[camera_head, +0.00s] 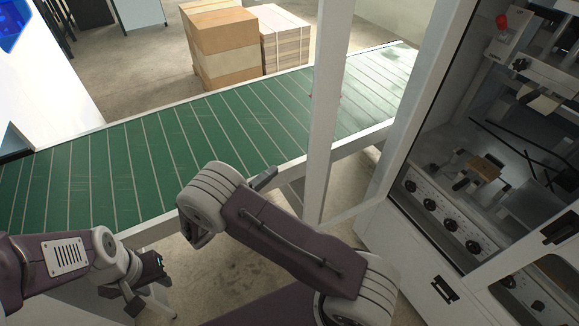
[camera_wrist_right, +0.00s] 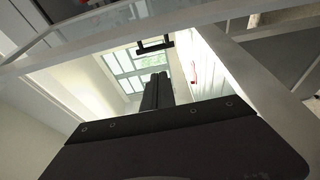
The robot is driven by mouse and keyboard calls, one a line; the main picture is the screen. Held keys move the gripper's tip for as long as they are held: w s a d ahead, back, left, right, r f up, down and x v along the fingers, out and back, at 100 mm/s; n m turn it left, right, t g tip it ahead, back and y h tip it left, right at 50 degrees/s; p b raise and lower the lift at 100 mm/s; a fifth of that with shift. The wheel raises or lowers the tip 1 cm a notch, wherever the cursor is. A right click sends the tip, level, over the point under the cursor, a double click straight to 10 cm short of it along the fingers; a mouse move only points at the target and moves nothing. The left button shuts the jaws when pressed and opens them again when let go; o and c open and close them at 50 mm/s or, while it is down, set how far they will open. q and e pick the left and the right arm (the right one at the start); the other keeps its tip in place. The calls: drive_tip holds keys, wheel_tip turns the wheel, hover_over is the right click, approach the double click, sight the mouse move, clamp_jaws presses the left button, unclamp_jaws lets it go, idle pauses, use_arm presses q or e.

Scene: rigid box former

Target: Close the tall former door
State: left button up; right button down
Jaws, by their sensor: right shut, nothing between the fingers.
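The tall former door (camera_head: 326,110) stands open in the head view, a white frame with a clear pane, swung out to the left of the former (camera_head: 430,230). The conveyor shows through and behind it. My right gripper (camera_head: 265,178) is left of the door's outer edge, mostly hidden behind its own wrist. In the right wrist view its fingers (camera_wrist_right: 158,78) are shut and empty. A black handle (camera_wrist_right: 155,45) on a pale frame lies beyond the fingertips there; I see no clear contact. My left gripper (camera_head: 135,297) hangs low at the left, its finger opening unclear.
A green conveyor (camera_head: 150,160) runs across behind my arms toward the former. Cardboard stacks (camera_head: 222,45) stand on the floor beyond it. The former's interior (camera_head: 480,150) is exposed, with knobs on a lower panel. A lower front panel has a black handle (camera_head: 445,289).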

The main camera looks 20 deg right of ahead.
drive_tip(key=d+p, duration=0.6)
drive_tip(key=d, duration=0.3)
drive_tip(key=shift+s, duration=0.4)
drive_tip(key=shift+d, duration=0.1)
